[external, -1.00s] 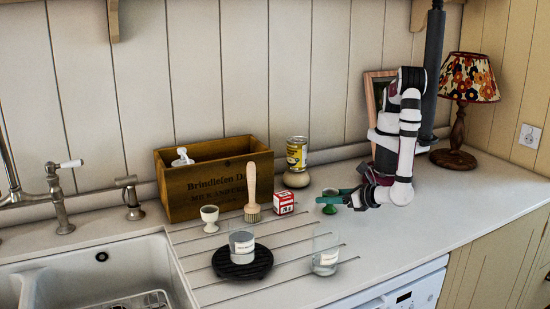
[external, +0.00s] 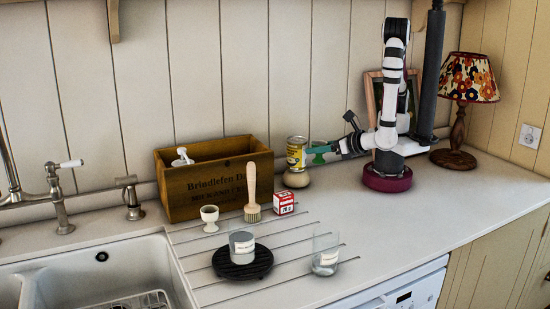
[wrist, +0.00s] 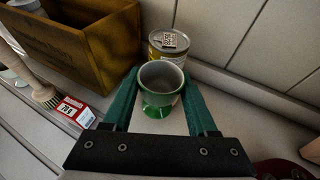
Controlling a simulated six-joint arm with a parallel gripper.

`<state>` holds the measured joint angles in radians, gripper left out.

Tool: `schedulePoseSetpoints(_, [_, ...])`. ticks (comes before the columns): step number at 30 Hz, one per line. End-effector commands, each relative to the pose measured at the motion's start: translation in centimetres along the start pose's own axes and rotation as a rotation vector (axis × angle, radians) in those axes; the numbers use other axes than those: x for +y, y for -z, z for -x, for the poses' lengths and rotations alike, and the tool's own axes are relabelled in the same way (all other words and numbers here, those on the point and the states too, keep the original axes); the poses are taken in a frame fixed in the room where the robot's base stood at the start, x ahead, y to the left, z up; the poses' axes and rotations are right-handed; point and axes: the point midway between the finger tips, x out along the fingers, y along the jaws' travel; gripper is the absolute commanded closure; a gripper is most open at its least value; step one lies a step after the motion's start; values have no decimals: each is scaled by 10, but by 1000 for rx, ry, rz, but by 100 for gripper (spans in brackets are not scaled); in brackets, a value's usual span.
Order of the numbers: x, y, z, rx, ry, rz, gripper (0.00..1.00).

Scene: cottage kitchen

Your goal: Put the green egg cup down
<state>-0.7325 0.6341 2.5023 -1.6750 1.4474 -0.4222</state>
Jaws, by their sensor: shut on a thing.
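The green egg cup (wrist: 161,88) has a pale inside and stands upright between the two green fingers of my gripper (wrist: 160,80) in the wrist view. My gripper is shut on it, with one finger on each side. In the external view the egg cup (external: 318,157) is small and partly covered by my gripper (external: 316,150). It is held just right of the yellow can, close to the back wall, and looks raised above the counter. The cup's foot is partly hidden in the wrist view.
A wooden crate (external: 205,190), a brush (external: 252,195) and a red-and-white box (external: 283,202) are to the left. A white egg cup (external: 210,218) and glasses stand farther forward. The counter (external: 400,220) at front right is clear.

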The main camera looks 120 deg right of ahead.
Motion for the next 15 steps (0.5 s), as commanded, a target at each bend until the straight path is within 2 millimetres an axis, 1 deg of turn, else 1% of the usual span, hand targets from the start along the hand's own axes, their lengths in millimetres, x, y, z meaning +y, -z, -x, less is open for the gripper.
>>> schedulePoseSetpoints(2, [16,0,-2,3,-63,22,99])
schedulePoseSetpoints(5, [50,-1,-4,6,-198,71,99])
schedulePoseSetpoints(6, [66,-1,-3,6,-260,93,99])
schedulePoseSetpoints(10, [112,1,5,3,-462,169,99])
schedulePoseSetpoints(12, [130,2,10,0,-546,201,99])
schedulePoseSetpoints(15, [148,7,19,-3,-614,227,99])
